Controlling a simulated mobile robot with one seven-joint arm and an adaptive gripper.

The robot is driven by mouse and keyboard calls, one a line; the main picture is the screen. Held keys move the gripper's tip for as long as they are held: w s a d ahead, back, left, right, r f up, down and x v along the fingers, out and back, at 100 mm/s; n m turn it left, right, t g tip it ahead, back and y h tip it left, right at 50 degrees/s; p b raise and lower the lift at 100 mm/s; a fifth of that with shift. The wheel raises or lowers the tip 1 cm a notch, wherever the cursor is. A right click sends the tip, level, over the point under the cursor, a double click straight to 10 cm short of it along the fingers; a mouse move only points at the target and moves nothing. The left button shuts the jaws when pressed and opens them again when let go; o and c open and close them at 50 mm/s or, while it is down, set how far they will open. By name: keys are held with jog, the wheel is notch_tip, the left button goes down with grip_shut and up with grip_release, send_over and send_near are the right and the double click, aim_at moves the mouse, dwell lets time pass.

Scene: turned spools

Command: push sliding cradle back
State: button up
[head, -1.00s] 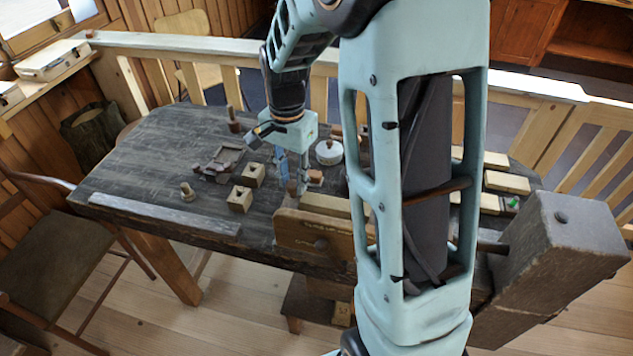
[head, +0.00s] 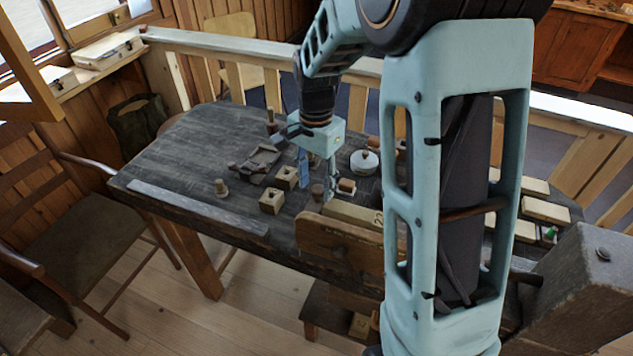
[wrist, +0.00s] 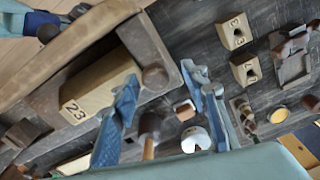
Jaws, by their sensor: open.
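A low dark wooden frame (head: 262,158) lies on the tabletop, left of my gripper and behind the small holed blocks. It looks like the sliding cradle, and it also shows at the upper right of the wrist view (wrist: 293,60). My gripper (head: 317,180) is open and empty, low over the table to the right of the frame. In the wrist view its blue fingers (wrist: 163,88) are spread apart. A round-headed wooden peg (wrist: 149,125) shows between them, apart from both. Whether the fingertips touch the table is unclear.
Two holed blocks (head: 272,202) stand between frame and table front. A block marked 23 (wrist: 100,88) lies behind a wooden vise jaw (head: 335,245). A round white-sided container (head: 364,162) stands right of my gripper. The table's left end is mostly clear.

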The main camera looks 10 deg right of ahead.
notch_tip(320, 180, up, 12)
dwell(0.6)
